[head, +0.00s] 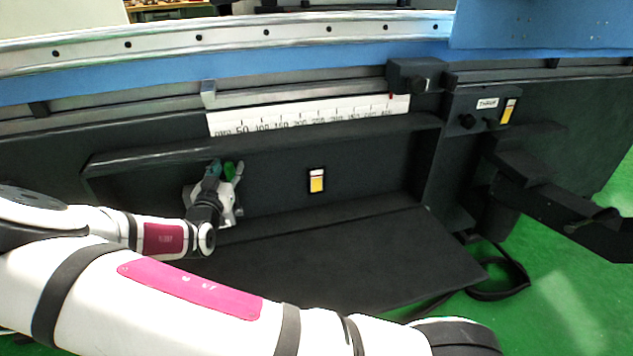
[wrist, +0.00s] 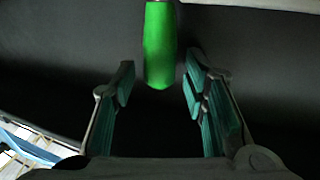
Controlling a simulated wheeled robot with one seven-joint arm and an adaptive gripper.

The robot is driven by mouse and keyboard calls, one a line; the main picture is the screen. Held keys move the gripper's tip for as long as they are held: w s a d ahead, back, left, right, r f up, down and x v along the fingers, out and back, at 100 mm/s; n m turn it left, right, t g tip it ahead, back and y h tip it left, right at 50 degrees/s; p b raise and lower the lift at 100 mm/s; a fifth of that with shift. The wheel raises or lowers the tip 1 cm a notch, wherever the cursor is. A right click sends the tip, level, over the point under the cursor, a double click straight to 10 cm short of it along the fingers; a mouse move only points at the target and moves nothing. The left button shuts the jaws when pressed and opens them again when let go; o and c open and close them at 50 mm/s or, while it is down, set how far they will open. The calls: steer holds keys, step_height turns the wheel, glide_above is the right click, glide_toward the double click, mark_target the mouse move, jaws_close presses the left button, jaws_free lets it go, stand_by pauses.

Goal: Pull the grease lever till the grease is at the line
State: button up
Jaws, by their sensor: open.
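The green lever handle (wrist: 160,45) hangs down at the top middle of the wrist view, its rounded lower end at the mouth of my gripper (wrist: 159,78). The teal-padded fingers are spread on either side of it, with a gap on each side. In the head view the green handle (head: 229,172) shows as a small piece at my gripper (head: 224,174), in front of the dark machine panel. The lever's mount cannot be made out. A small window with a yellow fill (head: 316,182) is on the panel to the right; its line is too small to read.
A dark ledge (head: 340,250) juts out below the panel. A white ruler scale (head: 310,116) runs above it. A dark arm-like part (head: 560,200) juts out at the right. The floor (head: 560,310) is green.

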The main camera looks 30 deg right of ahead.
jaws_close()
steer(key=shift+s+f, duration=0.1)
steer(key=shift+s, duration=0.05)
steer(key=shift+s+a+f+m+t+h+b, duration=0.1)
steer(key=shift+s+a+m+t+h+b, duration=0.15)
steer(key=shift+s+b, duration=0.45)
steer(key=shift+s+a+f+m+t+h+b, duration=0.1)
steer(key=shift+s+t+h+b, duration=0.2)
steer(key=shift+b, duration=0.8)
steer(key=shift+s+a+f+m+t+h+b, duration=0.15)
steer(key=shift+s+t+h+b, duration=0.25)
steer(key=shift+b, duration=0.55)
steer(key=shift+s+a+f+m+t+h+b, duration=0.15)
steer(key=shift+s+b, duration=0.4)
steer(key=shift+b, duration=0.4)
